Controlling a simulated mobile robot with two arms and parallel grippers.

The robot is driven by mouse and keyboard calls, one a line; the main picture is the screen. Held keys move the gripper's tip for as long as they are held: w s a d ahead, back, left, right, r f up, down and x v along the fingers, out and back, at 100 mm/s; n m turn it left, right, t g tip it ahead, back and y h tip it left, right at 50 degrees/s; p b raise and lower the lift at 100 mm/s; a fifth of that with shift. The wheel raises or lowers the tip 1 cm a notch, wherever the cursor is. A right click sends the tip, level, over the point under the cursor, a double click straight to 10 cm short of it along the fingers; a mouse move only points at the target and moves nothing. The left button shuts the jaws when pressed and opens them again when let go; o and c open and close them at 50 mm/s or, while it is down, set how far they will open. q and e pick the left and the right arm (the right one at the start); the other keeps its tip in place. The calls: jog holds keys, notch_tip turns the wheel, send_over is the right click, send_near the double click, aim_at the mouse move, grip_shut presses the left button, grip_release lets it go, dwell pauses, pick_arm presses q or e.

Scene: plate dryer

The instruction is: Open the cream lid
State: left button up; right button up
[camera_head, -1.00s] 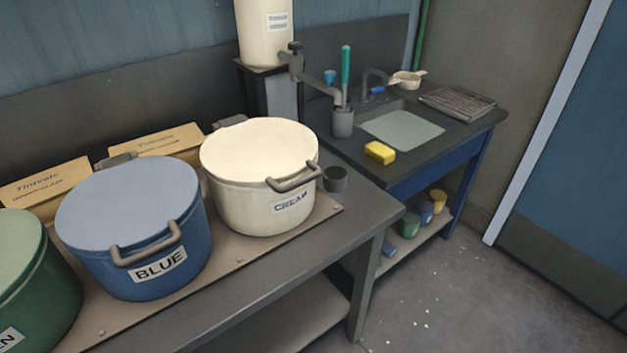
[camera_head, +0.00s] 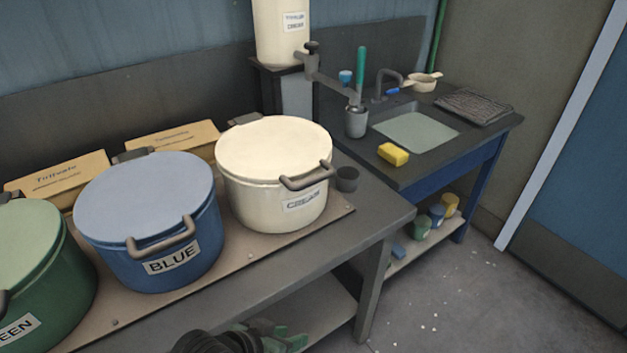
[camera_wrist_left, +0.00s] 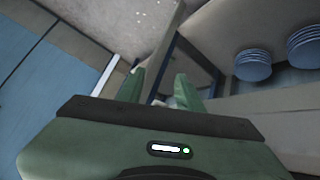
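The cream pot (camera_head: 270,205) stands on the bench, with its round cream lid (camera_head: 274,150) lying shut on top. A grey-brown handle (camera_head: 308,177) sticks out at its front right, above a CREAM label, and another handle (camera_head: 247,119) shows at the back. My left gripper (camera_head: 285,340) shows at the bottom edge of the head view, low in front of the bench and well apart from the pot. In the left wrist view its two green fingers (camera_wrist_left: 160,88) stand apart with nothing seen between them. My right gripper is in neither view.
A blue pot (camera_head: 150,245) and a green pot (camera_head: 35,280) stand left of the cream one. A sink table (camera_head: 485,135) with a yellow sponge (camera_head: 393,154) is further right. Stacked plates (camera_wrist_left: 253,65) show in the wrist view.

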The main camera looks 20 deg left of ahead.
pick_arm(q)
jog(key=w+d+r+n+t+h, duration=0.1)
jog(key=w+d+r+t+h, duration=0.15)
jog(key=w+r, duration=0.25)
jog(key=n+t, duration=0.8)
jog(key=t, duration=0.1)
send_near(313, 178)
jog(key=w, duration=0.3)
jog(key=p+x, duration=0.1)
jog(key=x, duration=0.2)
jog(key=d+p+x, duration=0.1)
jog(key=x, duration=0.2)
jog(key=shift+s+f, duration=0.15)
jog(key=shift+w+d, duration=0.15)
jog(key=shift+w, duration=0.4)
grip_shut()
